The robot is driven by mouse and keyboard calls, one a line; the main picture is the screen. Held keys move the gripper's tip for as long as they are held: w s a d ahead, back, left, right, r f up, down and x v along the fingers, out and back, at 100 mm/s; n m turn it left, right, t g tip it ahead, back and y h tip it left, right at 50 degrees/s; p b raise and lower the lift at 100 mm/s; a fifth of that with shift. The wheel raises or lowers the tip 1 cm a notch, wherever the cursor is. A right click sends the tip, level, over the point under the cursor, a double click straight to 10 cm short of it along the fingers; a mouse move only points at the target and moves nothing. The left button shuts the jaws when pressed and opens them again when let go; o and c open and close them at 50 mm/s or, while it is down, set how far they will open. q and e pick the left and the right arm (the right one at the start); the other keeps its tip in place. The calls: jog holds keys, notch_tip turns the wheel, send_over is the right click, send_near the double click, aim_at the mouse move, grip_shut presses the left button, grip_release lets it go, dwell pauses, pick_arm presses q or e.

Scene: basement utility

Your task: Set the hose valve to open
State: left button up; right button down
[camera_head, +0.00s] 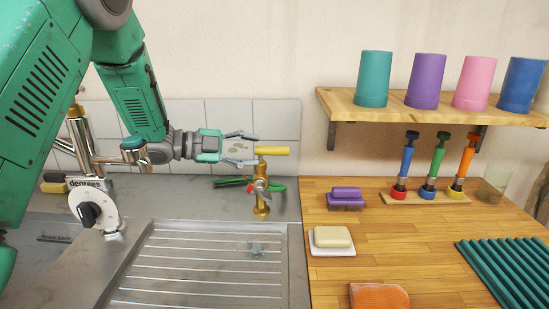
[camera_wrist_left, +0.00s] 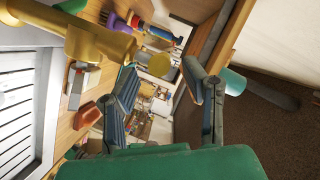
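The hose valve is a brass tap (camera_head: 262,187) standing at the right end of the metal sink, with a yellow lever (camera_head: 272,151) lying level across its top. In the left wrist view its brass body (camera_wrist_left: 90,36) comes in from the upper left. A round yellow end (camera_wrist_left: 159,65), seemingly of the lever, faces the fingers there. My left gripper (camera_head: 243,149) is just left of the lever, with its fingers spread above and below the lever's height. It is open and empty in the wrist view (camera_wrist_left: 162,75) too. I see no clear contact. My right gripper is out of view.
A faucet with a dial (camera_head: 92,205) stands left of the drainboard (camera_head: 200,265). A green item (camera_head: 232,182) lies behind the valve. The wooden counter (camera_head: 400,232) holds soap and brushes. A shelf (camera_head: 340,106) with several cups hangs at upper right.

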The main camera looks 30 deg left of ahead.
aim_at(277, 152)
pick_arm(q)
jog(key=x, duration=0.4)
jog(key=d+x, duration=0.1)
jog(key=x, duration=0.1)
jog(key=shift+s+d+r, duration=0.15)
jog(key=shift+s+r, duration=0.15)
jog(key=shift+w+d+f, duration=0.1)
jog(key=shift+w+d, duration=0.1)
jog(key=shift+w, duration=0.1)
jog(key=shift+a+f, duration=0.15)
jog(key=shift+a, duration=0.4)
jog(key=shift+c, duration=0.3)
jog(key=shift+a, duration=0.1)
jog(key=c, duration=0.7)
grip_shut()
jog(key=shift+d, duration=0.25)
